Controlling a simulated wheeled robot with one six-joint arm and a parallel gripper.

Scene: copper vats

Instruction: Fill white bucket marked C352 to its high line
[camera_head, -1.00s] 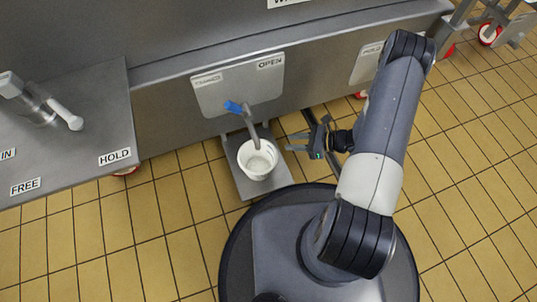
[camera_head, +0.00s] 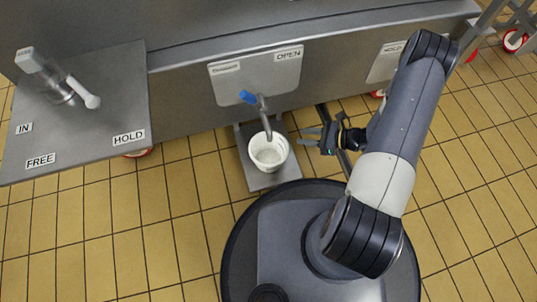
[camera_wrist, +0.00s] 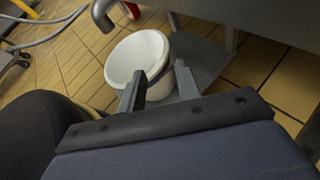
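The white bucket (camera_head: 268,152) stands upright on a grey plate (camera_head: 254,178) under the spout (camera_head: 266,128) of a tap with a blue handle (camera_head: 249,97). A plate behind the tap carries an OPEN label (camera_head: 288,55). The bucket also shows in the wrist view (camera_wrist: 137,58), where its outside looks plain and no marking or line can be read. Whether it holds liquid cannot be told. My gripper (camera_head: 311,137) is just right of the bucket, apart from it, with its fingers open and empty. In the wrist view, the gripper fingers (camera_wrist: 160,88) are spread before the bucket.
A grey bench (camera_head: 75,125) at the left bears IN, FREE and HOLD labels and a second fixture (camera_head: 55,80). A HOLD plate (camera_head: 388,62) is at the right on the vat front. Hoses (camera_wrist: 45,32) lie at the wrist view's upper left. Tiled floor is clear at the lower left.

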